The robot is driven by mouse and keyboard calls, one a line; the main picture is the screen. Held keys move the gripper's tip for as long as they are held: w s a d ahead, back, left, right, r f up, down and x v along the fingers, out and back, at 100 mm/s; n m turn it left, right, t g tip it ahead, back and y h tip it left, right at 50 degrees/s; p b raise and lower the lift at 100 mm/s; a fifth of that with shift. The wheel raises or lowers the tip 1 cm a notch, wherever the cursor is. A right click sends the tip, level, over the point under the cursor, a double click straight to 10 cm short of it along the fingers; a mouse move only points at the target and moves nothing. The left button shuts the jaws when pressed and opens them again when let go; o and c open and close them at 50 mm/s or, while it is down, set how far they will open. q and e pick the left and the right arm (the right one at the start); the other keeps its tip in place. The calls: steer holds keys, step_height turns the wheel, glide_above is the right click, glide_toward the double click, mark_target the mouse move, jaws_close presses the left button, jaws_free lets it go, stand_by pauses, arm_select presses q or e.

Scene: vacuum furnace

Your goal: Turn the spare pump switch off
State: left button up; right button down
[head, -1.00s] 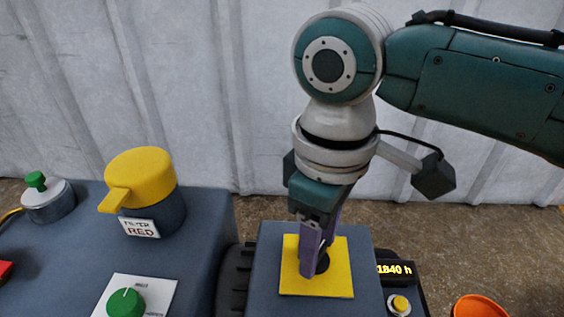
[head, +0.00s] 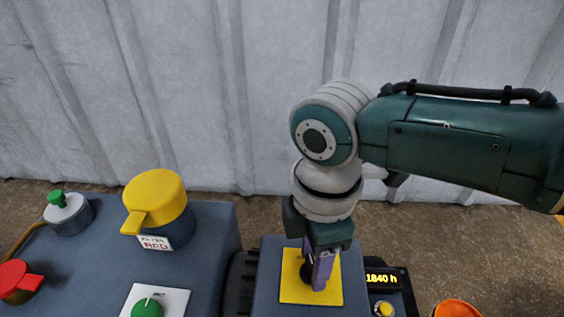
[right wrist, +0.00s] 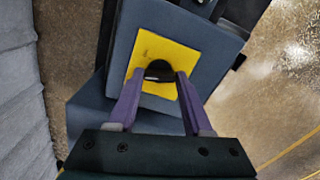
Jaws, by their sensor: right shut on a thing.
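A black knob (head: 305,273) sits on a square yellow plate (head: 290,291) on top of a blue-grey box; I take it to be the spare pump switch. My right gripper (head: 317,284) points down over the plate and is shut on this knob. In the right wrist view, the purple fingers (right wrist: 160,76) stand on either side of the round black knob (right wrist: 159,69), with the yellow plate (right wrist: 178,56) beneath. The fingers hide part of the knob in the head view, and I cannot read any marking for its position. My left gripper is not in view.
To the left, a blue-grey cabinet carries a yellow handle (head: 156,200) with a "RED" label, a red handle (head: 18,281), a green-topped valve (head: 68,213) and a green knob (head: 147,308). Right of the box are a "1840 h" display (head: 381,279), a yellow button (head: 384,309) and an orange round thing (head: 457,309).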

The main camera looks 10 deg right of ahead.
steer(key=shift+n, duration=1.3)
steer(key=shift+c, duration=1.6)
jaws_free()
steer(key=shift+r+p, duration=0.2)
steer(key=shift+p, duration=0.2)
step_height(320, 180, up, 10)
steer(key=p, duration=0.6)
steer(key=shift+f, duration=0.25)
